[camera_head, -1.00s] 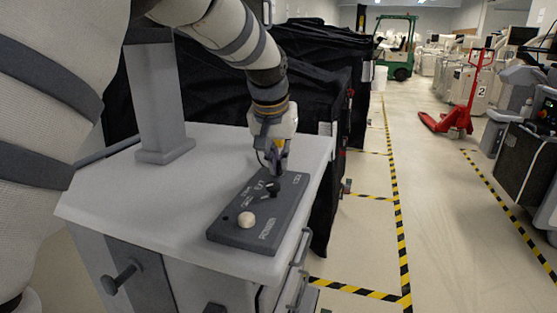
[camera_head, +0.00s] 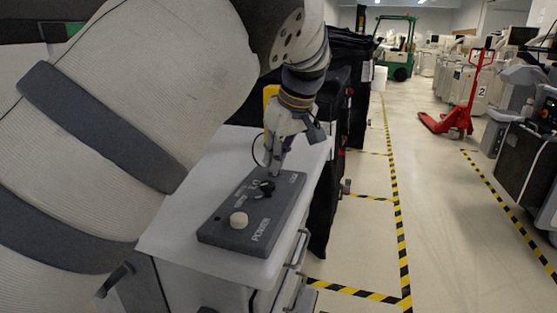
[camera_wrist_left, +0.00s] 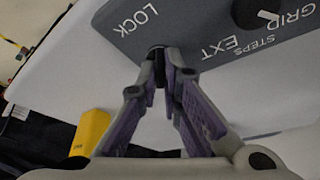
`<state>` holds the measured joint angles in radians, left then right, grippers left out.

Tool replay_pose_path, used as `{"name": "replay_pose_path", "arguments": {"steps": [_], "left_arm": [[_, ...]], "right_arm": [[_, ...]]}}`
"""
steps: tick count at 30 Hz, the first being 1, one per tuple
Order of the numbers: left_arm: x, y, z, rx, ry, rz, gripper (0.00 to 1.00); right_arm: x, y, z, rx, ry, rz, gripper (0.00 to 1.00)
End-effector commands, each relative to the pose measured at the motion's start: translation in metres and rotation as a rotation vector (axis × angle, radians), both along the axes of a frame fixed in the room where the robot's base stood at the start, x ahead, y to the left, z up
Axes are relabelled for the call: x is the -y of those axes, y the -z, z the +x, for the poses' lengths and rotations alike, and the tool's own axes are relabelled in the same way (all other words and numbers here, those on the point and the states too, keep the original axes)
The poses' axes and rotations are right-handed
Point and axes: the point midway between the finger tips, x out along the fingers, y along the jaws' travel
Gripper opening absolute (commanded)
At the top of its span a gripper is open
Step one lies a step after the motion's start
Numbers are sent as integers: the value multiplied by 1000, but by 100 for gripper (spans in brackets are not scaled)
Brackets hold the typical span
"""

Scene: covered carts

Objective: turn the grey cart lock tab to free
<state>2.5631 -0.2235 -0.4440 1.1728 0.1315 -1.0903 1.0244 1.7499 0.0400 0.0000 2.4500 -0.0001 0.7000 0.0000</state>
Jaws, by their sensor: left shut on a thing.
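The grey control panel (camera_head: 224,232) lies on the pale cart top (camera_head: 165,240). It carries a cream knob (camera_head: 239,220) and a black knob (camera_head: 264,188). In the left wrist view the panel (camera_wrist_left: 200,25) shows the words LOCK, EXT, STEPS and GRID. My left gripper (camera_head: 273,172) points down at the panel's far end. In the left wrist view its fingertips (camera_wrist_left: 158,62) are shut on the small dark lock tab (camera_wrist_left: 157,48), beside the word LOCK. The fingers hide most of the tab, so its angle cannot be told. My right gripper is not in view.
Black-covered carts (camera_head: 335,110) stand behind this cart. A clear aisle with yellow-black floor tape (camera_head: 400,235) runs on the right. A red pallet truck (camera_head: 462,105) and a green forklift (camera_head: 397,50) stand farther back.

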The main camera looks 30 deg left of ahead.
Motion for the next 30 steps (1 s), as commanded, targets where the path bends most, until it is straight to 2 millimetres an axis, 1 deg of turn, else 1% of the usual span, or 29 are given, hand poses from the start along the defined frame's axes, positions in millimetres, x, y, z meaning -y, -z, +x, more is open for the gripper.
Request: {"name": "replay_pose_path", "arguments": {"steps": [1, 9, 15, 21, 30], "left_arm": [[0, 5, 2, -5, -39, 4, 0], [0, 5, 4, -5, -282, 4, 0], [0, 4, 4, -2, -427, 2, 0], [0, 3, 4, -2, -529, 2, 0], [0, 1, 4, 0, -601, -1, 0]], "right_arm": [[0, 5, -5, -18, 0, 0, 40], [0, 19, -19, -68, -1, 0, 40], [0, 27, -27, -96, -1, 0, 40], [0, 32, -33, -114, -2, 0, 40], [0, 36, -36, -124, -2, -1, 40]]}}
